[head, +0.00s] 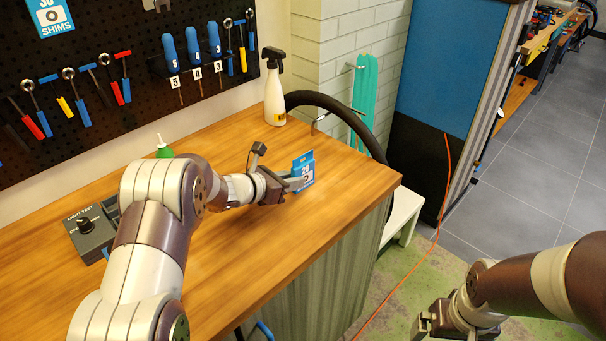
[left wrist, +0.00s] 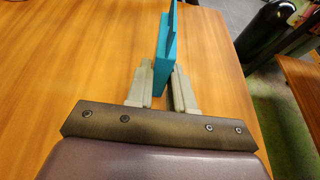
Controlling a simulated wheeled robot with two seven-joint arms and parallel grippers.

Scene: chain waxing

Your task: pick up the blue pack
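The blue pack (head: 304,166) stands upright near the right end of the wooden bench, with a white label and dark marking facing the head camera. My left gripper (head: 290,184) is at the pack, low over the bench top. In the left wrist view, the blue pack (left wrist: 162,65) stands between the two fingers of my left gripper (left wrist: 164,82). Both fingers are very close to its sides; I cannot tell whether both press on it. My right gripper (head: 430,322) hangs low at the bottom right, away from the bench, its finger opening unclear.
A white spray bottle (head: 274,98) stands at the bench's back, near a black hose (head: 338,108). Tools hang on the pegboard (head: 130,50). The bench's right edge is close to the pack.

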